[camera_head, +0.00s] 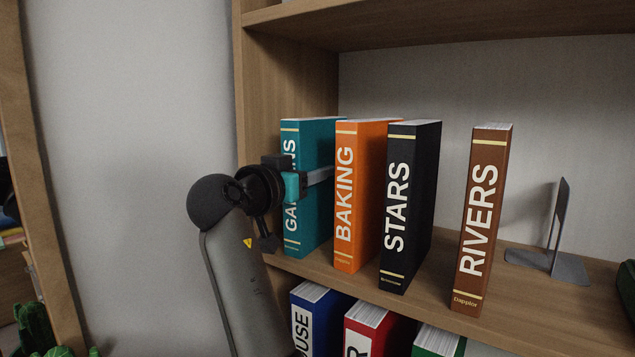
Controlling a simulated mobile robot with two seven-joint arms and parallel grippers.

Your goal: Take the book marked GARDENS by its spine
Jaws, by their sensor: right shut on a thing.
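The teal book marked GARDENS (292,240) stands upright at the left end of the middle shelf, next to the shelf's side wall. My right gripper (303,182) is at its spine, about mid-height, and is shut on the book. The gripper covers the middle letters of the title. One finger shows on the right side of the book, between it and the orange book. The other finger is mostly hidden. My left gripper is not in view.
The orange BAKING book (345,210) stands close to the right of GARDENS. The black STARS book (397,215) and brown RIVERS book (480,215) follow, with a gap between them. A metal bookend (555,262) stands at right. Binders (318,312) fill the shelf below.

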